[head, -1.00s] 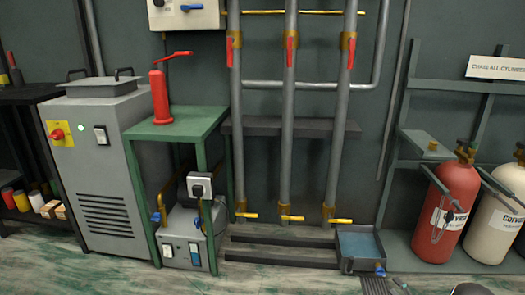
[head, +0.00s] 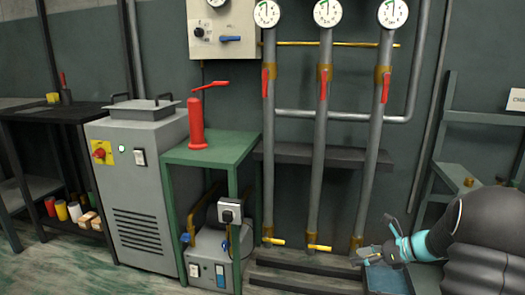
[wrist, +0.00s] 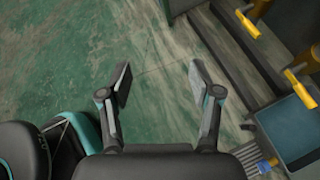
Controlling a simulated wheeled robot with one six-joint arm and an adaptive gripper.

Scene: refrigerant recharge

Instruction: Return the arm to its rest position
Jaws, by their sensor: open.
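My gripper (head: 378,256) shows at the lower right of the head view, with my dark arm behind it at the right edge. In the wrist view my gripper (wrist: 160,82) has its two fingers spread wide apart with nothing between them. Beneath it is the bare green, scuffed floor (wrist: 60,50). In the head view the gripper appears in front of the blue-lined tray (head: 392,280) and hides part of it. That tray also shows at the right of the wrist view (wrist: 285,125), apart from the fingers.
Three vertical pipes (head: 320,150) with red upper handles and yellow lower handles (head: 319,248) stand near the gripper. A green stand (head: 225,148) holds a red hand pump (head: 197,125). A grey cabinet (head: 140,190) stands further left. Open floor lies at the lower left.

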